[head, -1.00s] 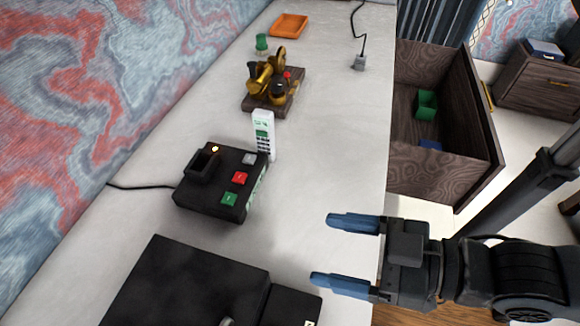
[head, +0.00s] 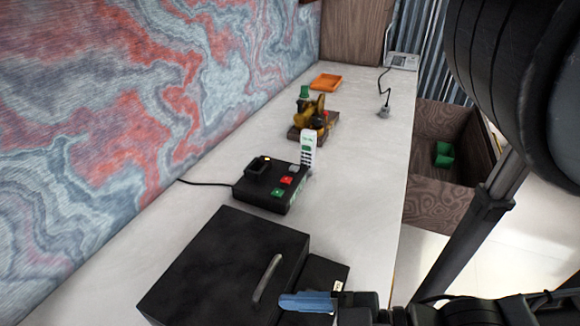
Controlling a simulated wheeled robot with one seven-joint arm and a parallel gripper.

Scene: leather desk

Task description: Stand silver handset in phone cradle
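The silver-white handset (head: 308,150), with a green screen and dark keys, stands upright at the far right corner of the black phone base. I cannot tell whether it touches the base. The phone cradle (head: 257,166) is the raised dark slot at the base's back left, and it looks empty. The base (head: 262,194) also has grey, red and green buttons and a small yellow light. My gripper (head: 308,301) is low in the view, by the near right end of the black box, well short of the handset. Only one blue finger shows clearly, and nothing is seen held.
A large black box (head: 215,262) with a grey handle stands in front of the base. Behind are a brass device (head: 312,117) on a wooden stand, a green object (head: 304,92) and an orange tray (head: 326,81). Desk right of the base is clear.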

